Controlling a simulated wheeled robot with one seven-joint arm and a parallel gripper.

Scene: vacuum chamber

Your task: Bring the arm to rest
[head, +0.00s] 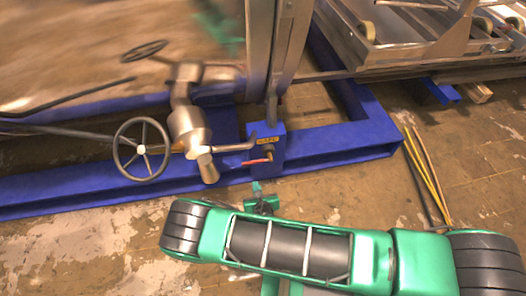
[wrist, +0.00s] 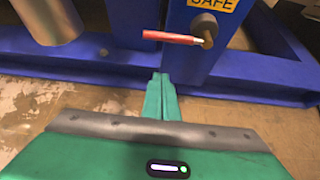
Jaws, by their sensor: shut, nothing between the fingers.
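My green arm lies across the lower part of the head view, with its wrist end under the blue frame's lever box. My gripper (head: 257,188) is small there, just below the blue box. In the wrist view, its two green fingers (wrist: 161,97) are together with nothing between them. They point toward the blue box and look apart from it. A red-handled lever (wrist: 176,37) sits above the fingertips on the box, beside a yellow label reading SAFE (wrist: 215,4). The lever (head: 255,161) lies roughly level in the head view.
A blue floor frame (head: 340,142) carries a metal valve body (head: 188,122) and a black handwheel (head: 142,150), left of the box. Yellow and dark rods (head: 428,170) lie on the floor at right. A metal cart (head: 400,50) stands at upper right. Floor at lower left is clear.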

